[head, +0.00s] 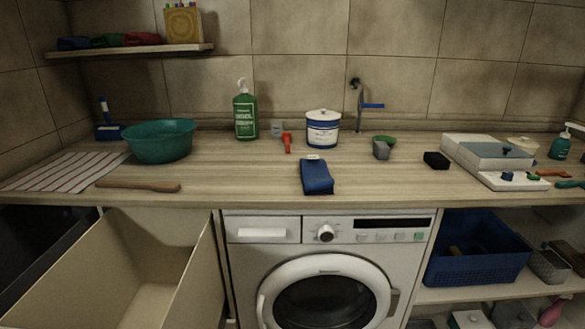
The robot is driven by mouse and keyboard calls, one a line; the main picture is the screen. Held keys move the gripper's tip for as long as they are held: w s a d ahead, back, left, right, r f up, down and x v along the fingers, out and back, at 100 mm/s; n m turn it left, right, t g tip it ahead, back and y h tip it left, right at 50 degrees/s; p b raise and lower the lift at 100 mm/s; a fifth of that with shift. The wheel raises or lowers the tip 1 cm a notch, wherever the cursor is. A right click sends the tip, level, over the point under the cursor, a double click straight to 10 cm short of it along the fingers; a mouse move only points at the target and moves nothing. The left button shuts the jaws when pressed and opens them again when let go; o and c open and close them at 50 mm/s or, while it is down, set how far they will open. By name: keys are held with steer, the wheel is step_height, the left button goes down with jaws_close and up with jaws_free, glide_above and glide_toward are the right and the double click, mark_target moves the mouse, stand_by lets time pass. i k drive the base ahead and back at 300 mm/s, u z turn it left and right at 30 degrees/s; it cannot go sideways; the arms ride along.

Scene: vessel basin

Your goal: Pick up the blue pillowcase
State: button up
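A folded dark blue cloth (317,179), which looks like the blue pillowcase, lies on the wooden countertop (235,180) near its front edge, above the washing machine. A small pale tag or patch shows at its far edge. It lies apart from the things around it. Another folded dark blue item (74,43) is on the wall shelf at the upper left; I cannot tell what it is. My gripper is not in view.
A white and blue canister (323,130) stands behind the cloth, with a green bottle (246,115) and a teal basin (161,142) to the left. A wooden stick (138,186) lies at the front left. The counter beside the cloth is clear. A large open bin (190,280) stands below left.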

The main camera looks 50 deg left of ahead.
mark_target(317, 179)
steer(key=u, duration=0.75)
steer(key=i, duration=0.85)
steer(key=u, duration=1)
